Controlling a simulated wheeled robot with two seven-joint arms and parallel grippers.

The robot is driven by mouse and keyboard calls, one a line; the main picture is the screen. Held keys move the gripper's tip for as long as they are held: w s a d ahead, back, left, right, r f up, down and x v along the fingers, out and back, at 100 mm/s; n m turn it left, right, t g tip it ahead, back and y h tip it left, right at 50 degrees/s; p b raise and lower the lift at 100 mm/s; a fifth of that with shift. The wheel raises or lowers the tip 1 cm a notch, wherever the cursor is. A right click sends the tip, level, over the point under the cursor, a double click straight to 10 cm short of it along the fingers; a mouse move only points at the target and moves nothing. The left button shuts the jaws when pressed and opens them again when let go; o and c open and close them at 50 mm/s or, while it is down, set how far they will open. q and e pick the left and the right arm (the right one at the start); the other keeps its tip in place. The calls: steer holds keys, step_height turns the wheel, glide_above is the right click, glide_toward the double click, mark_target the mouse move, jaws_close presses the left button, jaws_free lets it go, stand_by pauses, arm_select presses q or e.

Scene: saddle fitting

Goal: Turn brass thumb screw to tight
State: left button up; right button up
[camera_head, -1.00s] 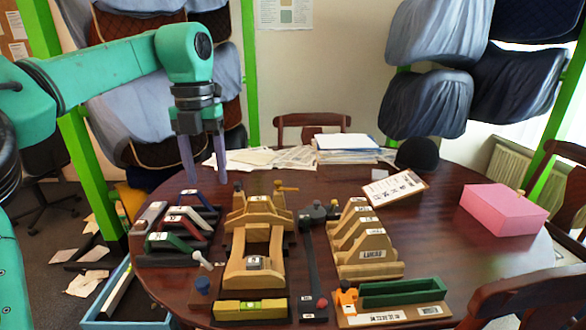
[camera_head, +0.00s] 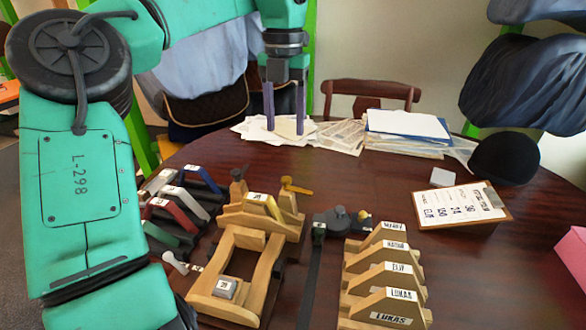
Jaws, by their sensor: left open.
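The brass thumb screw (camera_head: 297,187) is a small yellow piece with a flat handle on the back right post of the wooden saddle fitting frame (camera_head: 236,240). A darker knob (camera_head: 237,175) stands on the back left post. My right gripper is not in view.
Coloured arched pieces (camera_head: 182,193) stand in a rack at the left, partly behind my arm. Wooden name-labelled blocks (camera_head: 385,285) stand right of the frame. A clipboard (camera_head: 462,205), a black helmet (camera_head: 505,158) and stacked papers (camera_head: 405,128) lie farther back.

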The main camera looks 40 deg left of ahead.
mark_target(286, 178)
arm_select(q)
step_height(286, 178, down, 13)
steer(key=shift+r+b, duration=0.1)
steer(key=shift+b, duration=0.65)
steer(key=shift+c, duration=0.3)
jaws_close()
